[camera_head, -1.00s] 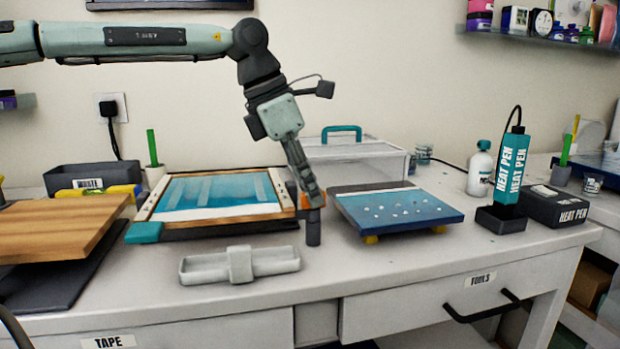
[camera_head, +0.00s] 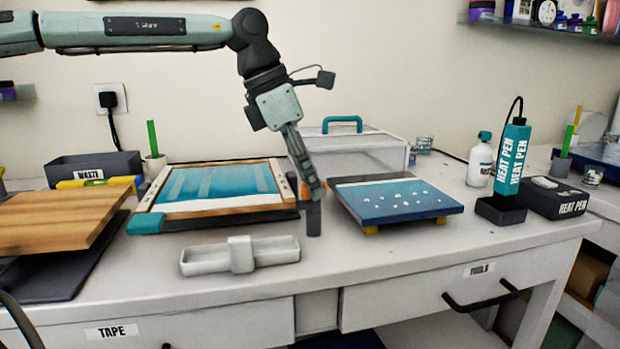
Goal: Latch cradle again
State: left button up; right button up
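A wood-framed cradle (camera_head: 222,208) holding a blue and white streaked panel lies flat on a dark base at the middle left of the bench. A teal block (camera_head: 146,223) sits at its front left corner. My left gripper (camera_head: 313,192) points down at the cradle's right edge, by a small orange part (camera_head: 305,190) that it partly covers. A short dark upright post (camera_head: 314,220) shows just below the fingers. I cannot tell whether the fingers touch the orange part or the post, or how far they are open. My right gripper is not in view.
A blue dotted panel (camera_head: 395,205) on yellow feet stands close to the right of the gripper. A clear box (camera_head: 358,153) with a teal handle is behind. A pale two-part tray (camera_head: 240,255) lies in front. A wooden board (camera_head: 55,220) is at left, the heat pen (camera_head: 512,160) at right.

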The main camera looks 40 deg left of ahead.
pick_arm(q)
jog(key=v, duration=1.2)
